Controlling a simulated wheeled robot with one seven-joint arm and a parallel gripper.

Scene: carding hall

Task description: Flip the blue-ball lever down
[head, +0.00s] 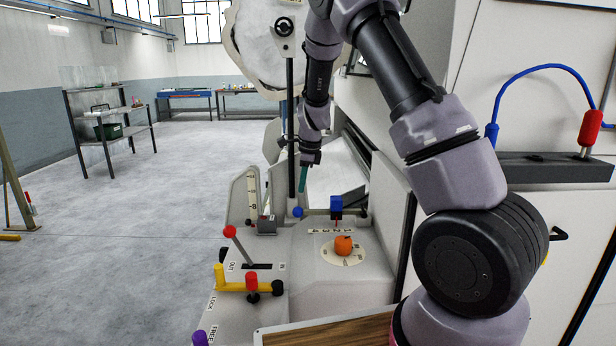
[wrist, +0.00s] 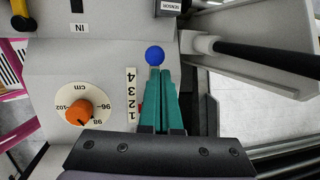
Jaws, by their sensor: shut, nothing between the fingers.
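In the wrist view the blue ball (wrist: 155,56) shows just beyond the fingertips. My gripper (head: 302,190) has teal fingers, is shut and empty, and points down just above the ball. In the head view a small gap shows between tips and ball. The shut fingers (wrist: 160,72) hide the lever bar in the wrist view. A number strip (wrist: 131,94) marked 1 to 4 lies beside the lever.
An orange knob (head: 343,244) on a round dial is in front of the lever. A red-ball lever (head: 229,232) and a yellow handle (head: 235,285) stand nearer left. A dark upright rod (head: 290,130) rises close left of my gripper. The floor at left is open.

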